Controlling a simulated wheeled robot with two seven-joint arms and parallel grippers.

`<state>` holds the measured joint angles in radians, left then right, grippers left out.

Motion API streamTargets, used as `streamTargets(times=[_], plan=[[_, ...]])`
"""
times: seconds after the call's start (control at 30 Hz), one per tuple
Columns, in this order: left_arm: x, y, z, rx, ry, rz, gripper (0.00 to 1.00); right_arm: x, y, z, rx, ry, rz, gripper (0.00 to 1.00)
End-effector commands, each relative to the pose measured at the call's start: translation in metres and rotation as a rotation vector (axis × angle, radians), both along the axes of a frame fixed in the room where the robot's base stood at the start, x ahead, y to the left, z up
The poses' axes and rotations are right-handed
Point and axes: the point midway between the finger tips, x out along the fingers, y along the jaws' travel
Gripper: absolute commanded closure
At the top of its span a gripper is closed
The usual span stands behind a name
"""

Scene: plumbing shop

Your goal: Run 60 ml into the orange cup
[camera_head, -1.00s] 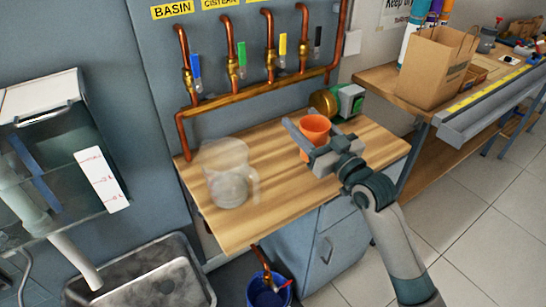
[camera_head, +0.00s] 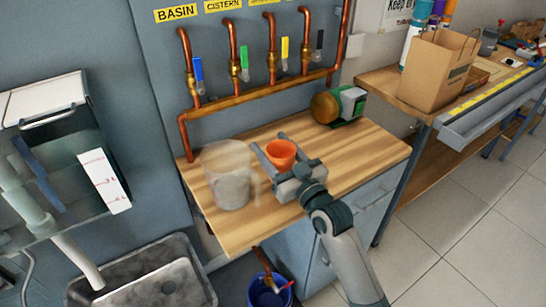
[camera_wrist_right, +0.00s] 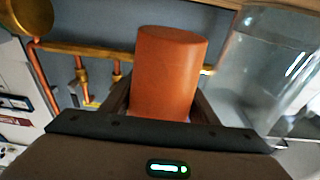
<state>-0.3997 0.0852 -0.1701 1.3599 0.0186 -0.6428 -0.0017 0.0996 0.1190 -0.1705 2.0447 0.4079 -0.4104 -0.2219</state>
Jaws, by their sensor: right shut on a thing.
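The orange cup (camera_head: 281,153) is upright in the head view, its open rim facing up. My right gripper (camera_head: 270,143) is shut on it, one finger on each side. The cup also shows large in the right wrist view (camera_wrist_right: 168,75). I cannot tell how far it is above the wooden bench top. A clear jug (camera_head: 228,175) stands to the left of the cup, apart from it; it also shows in the right wrist view (camera_wrist_right: 265,70). The cup's inside is too small to read. My left gripper is not in view.
Blue (camera_head: 197,72), green (camera_head: 244,62), yellow (camera_head: 285,48) and black (camera_head: 319,42) tap handles sit on copper pipes behind the bench (camera_head: 350,150). A green-and-brass pump (camera_head: 338,106) stands at the back right. A tank with a marked strip (camera_head: 105,182) and a sink (camera_head: 150,282) are left.

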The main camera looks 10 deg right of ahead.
Motion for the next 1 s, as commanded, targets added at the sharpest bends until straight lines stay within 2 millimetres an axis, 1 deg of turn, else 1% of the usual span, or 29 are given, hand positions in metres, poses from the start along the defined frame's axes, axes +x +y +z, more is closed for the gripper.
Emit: streamTargets(times=[0.2, 0.3, 0.47, 0.73, 0.77, 0.8, 0.83, 1.0], plan=[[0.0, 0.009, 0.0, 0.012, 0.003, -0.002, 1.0, 0.0, 0.0, -0.028, -0.001, 0.003, 0.0, 0.68], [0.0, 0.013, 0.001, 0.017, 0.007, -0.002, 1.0, 0.0, 0.0, -0.035, 0.0, 0.002, -0.001, 0.68], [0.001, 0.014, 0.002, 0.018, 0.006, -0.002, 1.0, 0.0, 0.0, -0.036, 0.001, -0.001, -0.001, 0.68], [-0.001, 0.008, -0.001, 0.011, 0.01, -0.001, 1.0, 0.0, 0.0, -0.039, 0.0, 0.0, -0.001, 0.68], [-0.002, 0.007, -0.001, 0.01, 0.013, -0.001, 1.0, 0.0, 0.0, -0.039, 0.0, 0.0, -0.001, 0.44], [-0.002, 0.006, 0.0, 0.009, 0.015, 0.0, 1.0, 0.0, 0.0, -0.038, 0.0, 0.0, -0.001, 0.34], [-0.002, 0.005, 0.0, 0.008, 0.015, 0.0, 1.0, 0.0, 0.0, -0.038, 0.0, 0.0, -0.001, 0.27], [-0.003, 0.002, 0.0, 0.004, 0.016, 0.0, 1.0, 0.0, 0.0, -0.038, 0.001, 0.0, -0.001, 0.27]])
